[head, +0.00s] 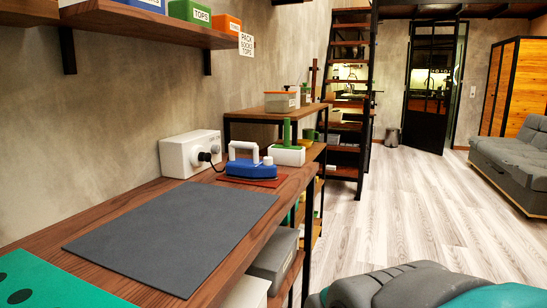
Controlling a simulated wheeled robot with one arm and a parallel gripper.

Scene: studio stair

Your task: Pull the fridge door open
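I see no fridge and no fridge door that I can make out in the head view. My gripper is not in view. A rounded grey and teal shape at the bottom right edge looks like part of my own arm, and its end is not shown.
A wooden bench (130,204) with a grey mat (175,235) and a blue and white iron (250,163) runs along the left wall. A stair (347,80) stands behind it. A grey sofa (510,160) is at the right. The wooden floor (425,210) between is clear.

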